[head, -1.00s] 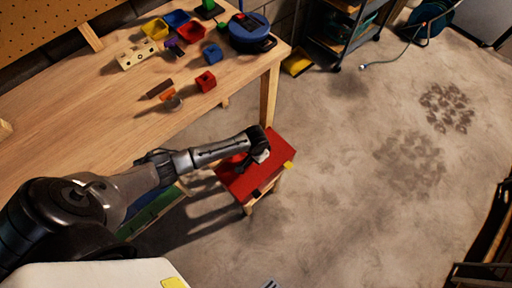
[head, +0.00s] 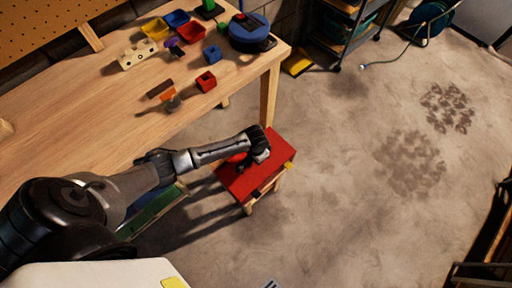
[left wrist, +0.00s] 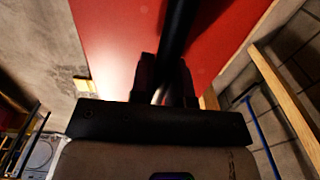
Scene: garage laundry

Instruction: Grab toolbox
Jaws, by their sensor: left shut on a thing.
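The red toolbox (head: 270,174) sits on a small wooden stool (head: 249,207) beside the workbench's front right leg. My left gripper (head: 246,163) is over the toolbox's top, partly hidden by its own wrist. In the left wrist view the fingers (left wrist: 163,85) are closed around a dark bar, the toolbox handle (left wrist: 178,30), with the red lid (left wrist: 115,45) behind it. A small yellow latch (head: 278,180) shows on the toolbox's near side. My right gripper is in neither view.
The wooden workbench (head: 70,125) runs along the left, carrying small coloured bins, blocks and a blue round device (head: 252,35). A shelf cart (head: 345,30) stands at the back. The concrete floor (head: 350,200) to the right is open.

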